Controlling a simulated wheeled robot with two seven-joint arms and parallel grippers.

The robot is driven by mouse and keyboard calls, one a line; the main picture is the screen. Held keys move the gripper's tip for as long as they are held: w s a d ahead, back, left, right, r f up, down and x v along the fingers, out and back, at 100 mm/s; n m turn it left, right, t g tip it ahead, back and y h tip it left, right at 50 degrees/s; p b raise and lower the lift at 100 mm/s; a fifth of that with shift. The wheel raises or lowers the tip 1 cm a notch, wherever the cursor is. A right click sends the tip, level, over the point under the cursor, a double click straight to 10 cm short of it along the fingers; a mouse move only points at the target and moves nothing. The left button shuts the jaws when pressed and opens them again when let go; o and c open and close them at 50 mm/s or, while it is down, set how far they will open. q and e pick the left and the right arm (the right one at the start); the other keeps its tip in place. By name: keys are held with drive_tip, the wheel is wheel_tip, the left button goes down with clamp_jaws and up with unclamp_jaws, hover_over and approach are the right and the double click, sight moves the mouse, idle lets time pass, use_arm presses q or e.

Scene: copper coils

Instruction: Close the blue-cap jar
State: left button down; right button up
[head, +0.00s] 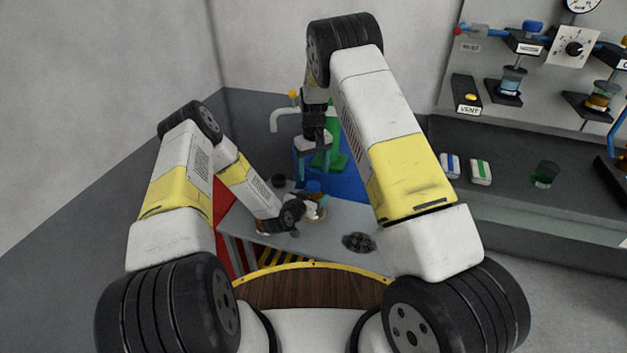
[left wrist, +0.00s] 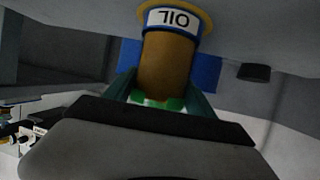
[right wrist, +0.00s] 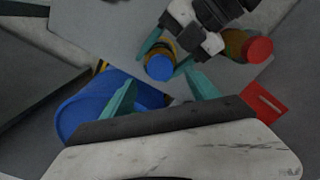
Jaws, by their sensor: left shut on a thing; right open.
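The jar is amber with a blue cap (head: 314,187) and stands at the grey bench top. My left gripper (head: 312,209) is shut around its side. The left wrist view shows the amber jar body (left wrist: 168,65) with an upside-down OIL label between the teal fingers. In the right wrist view the blue cap (right wrist: 160,67) sits over the jar; I cannot tell how tight it is. My right gripper (head: 312,168) points down above and slightly left of the jar. Its teal fingers (right wrist: 162,92) are open and empty, apart from the cap.
A red-capped amber jar (right wrist: 258,49) stands beside my left gripper. A blue round container (right wrist: 80,112) and a red box (right wrist: 264,101) are nearby. A dark round grate (head: 359,242) lies on the bench (head: 300,243). A green stand (head: 333,158) is behind.

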wheel_tip(320, 180, up, 6)
drive_tip(key=shift+r, duration=0.15)
use_arm(q)
drive_tip(key=shift+c, duration=1.2)
unclamp_jaws()
drive_tip(key=v, duration=0.7)
drive_tip(key=shift+s+a, duration=0.2)
drive_tip(key=shift+s, duration=0.1)
drive_tip(key=shift+r, duration=0.15)
